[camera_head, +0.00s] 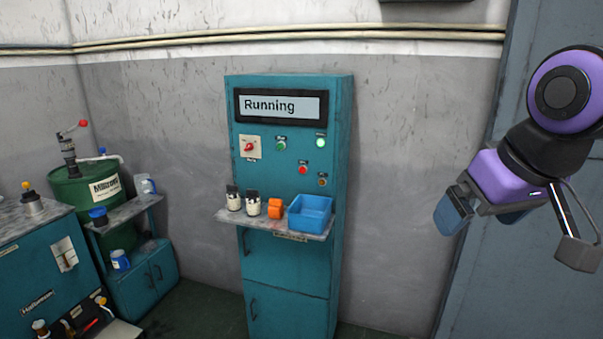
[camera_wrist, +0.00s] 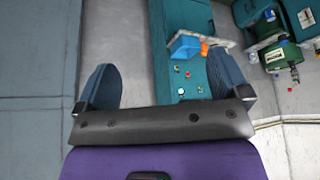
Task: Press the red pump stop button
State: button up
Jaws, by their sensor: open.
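The teal control cabinet (camera_head: 285,280) stands against the wall, with a display (camera_head: 280,106) reading "Running". The small red button (camera_head: 303,169) is on its front, below a lit green lamp (camera_head: 320,143) and right of a green button (camera_head: 281,145). An amber button or lamp (camera_head: 322,182) is just below and right of it. My gripper (camera_head: 480,218) is open and empty, at the right of the head view, well apart from the cabinet. In the wrist view the panel appears upside down between the blue fingers, with the red button (camera_wrist: 187,74) small but visible.
A shelf (camera_head: 262,226) juts out below the buttons, holding two jars, an orange item (camera_head: 275,208) and a blue bin (camera_head: 311,213). A red rotary switch (camera_head: 249,147) is on the panel's left. A green drum (camera_head: 100,195) stands farther left. The wall right of the cabinet is clear.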

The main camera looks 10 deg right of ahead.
grip_shut()
dwell(1.6)
